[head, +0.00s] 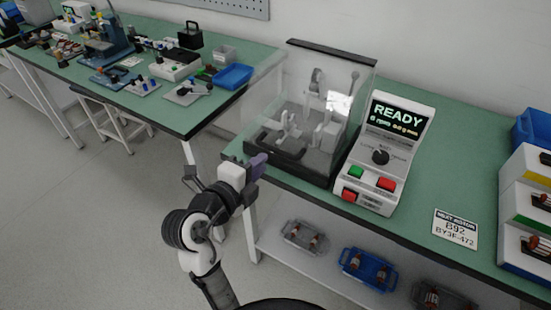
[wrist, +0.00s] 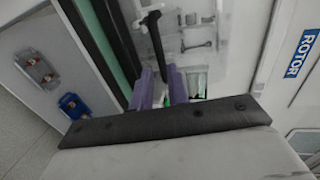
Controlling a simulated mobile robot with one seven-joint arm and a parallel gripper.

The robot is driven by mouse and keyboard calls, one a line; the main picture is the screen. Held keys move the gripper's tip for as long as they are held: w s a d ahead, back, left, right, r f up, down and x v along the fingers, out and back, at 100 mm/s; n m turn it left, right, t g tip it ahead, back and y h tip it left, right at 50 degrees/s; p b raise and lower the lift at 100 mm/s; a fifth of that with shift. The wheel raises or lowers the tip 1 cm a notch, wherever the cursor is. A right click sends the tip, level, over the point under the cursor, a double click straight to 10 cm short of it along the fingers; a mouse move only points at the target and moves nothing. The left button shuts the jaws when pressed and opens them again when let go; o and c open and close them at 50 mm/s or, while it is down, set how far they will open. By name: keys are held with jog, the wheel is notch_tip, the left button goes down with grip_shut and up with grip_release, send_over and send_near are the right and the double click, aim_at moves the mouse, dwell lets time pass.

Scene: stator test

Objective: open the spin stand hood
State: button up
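The spin stand hood (head: 345,85) is a clear box with a dark top edge, standing down over the pale spin stand parts (head: 300,125) on the green bench. My gripper (head: 260,160) has purple fingers and is at the hood's lower front left corner, near the bench edge. In the wrist view my gripper (wrist: 161,88) has its two fingers apart, with a gap between them. No held object is seen.
A control box (head: 385,150) with a lit READY screen and green and red buttons stands right of the hood. A sign (head: 455,229) and a drawer rack (head: 525,215) are farther right. Trays (head: 368,268) sit on the lower shelf. Another bench (head: 150,95) is at left.

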aim_at(274, 151)
jog(key=b+x, duration=0.2)
jog(key=x, duration=0.4)
jog(key=shift+w+d, duration=0.15)
jog(key=shift+w, duration=0.25)
jog(key=shift+w+d+f, duration=0.15)
jog(key=shift+w+d, duration=0.1)
jog(key=shift+w, duration=0.25)
grip_shut()
